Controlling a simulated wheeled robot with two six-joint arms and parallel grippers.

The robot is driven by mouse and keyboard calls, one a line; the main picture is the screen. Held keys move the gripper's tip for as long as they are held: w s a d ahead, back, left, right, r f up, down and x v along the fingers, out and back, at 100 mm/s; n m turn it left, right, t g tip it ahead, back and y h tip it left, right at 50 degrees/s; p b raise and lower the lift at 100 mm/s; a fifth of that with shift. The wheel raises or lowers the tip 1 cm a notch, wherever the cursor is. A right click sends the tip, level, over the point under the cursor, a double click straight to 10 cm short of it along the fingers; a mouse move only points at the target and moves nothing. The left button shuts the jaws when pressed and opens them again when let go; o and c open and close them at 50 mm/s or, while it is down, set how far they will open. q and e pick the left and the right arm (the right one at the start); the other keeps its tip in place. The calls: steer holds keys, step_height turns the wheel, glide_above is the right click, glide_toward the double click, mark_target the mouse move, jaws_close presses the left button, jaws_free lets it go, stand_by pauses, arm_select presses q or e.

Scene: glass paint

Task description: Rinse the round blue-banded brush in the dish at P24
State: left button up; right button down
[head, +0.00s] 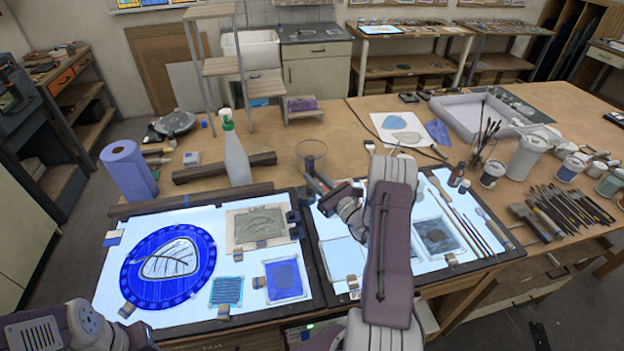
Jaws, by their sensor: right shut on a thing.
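My right gripper (318,187) reaches in over the gap between the two light panels, its arm coming from the bottom. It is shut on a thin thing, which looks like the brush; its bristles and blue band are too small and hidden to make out. A clear round glass dish (311,149) stands on the wooden table just beyond the fingers. I cannot tell whether the brush tip touches the dish or its contents. No P24 label can be read. Part of my left arm shows at the bottom left, but its gripper is not in view.
A spray bottle (235,152) and a blue paper roll (129,171) stand to the left. The left light panel (110,265) bears a round blue glass piece (168,265). Long brushes (455,212) lie on the right panel. A jar of brushes (484,143) and white tubs (527,155) stand right.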

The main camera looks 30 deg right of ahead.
mark_target(311, 169)
steer(key=shift+w+a, duration=0.1)
steer(key=shift+a, duration=0.25)
stand_by(0.4)
steer(key=shift+r, duration=0.15)
steer(key=shift+s+a+r+p, duration=0.15)
steer(key=shift+r+p, duration=0.35)
steer(key=shift+r, duration=0.35)
steer(key=shift+s+d+r+p, duration=0.1)
steer(key=shift+r+p, duration=0.4)
steer(key=shift+r, duration=0.3)
steer(key=shift+a+r+p, duration=0.1)
steer(key=shift+r+p, duration=1.45)
steer(key=shift+r, duration=0.7)
